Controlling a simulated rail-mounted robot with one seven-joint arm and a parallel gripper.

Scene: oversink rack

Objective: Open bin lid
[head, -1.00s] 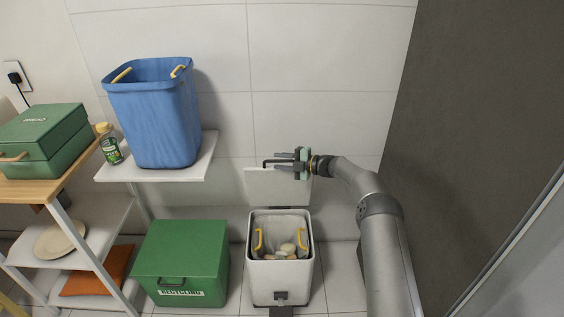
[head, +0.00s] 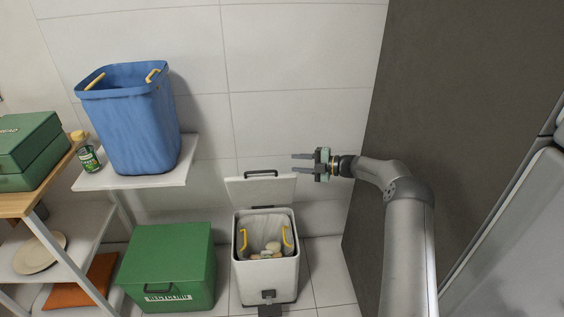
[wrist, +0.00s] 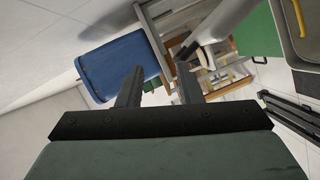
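The white bin (head: 265,272) stands on the floor at the centre of the head view. Its white lid (head: 260,190) is raised upright at the back, with a dark handle (head: 261,173) along its top edge. Inside the bin are a liner with yellow handles and several pale round items (head: 267,250). My gripper (head: 297,162) is open and empty, above and to the right of the lid, apart from the handle. The wrist view shows its two dark fingers (wrist: 158,88) spread apart with nothing between them.
A green recycling box (head: 167,268) stands left of the bin. A blue basket (head: 130,118) and a small bottle (head: 88,156) sit on a white shelf (head: 160,179) above it. A dark panel (head: 455,90) rises at the right.

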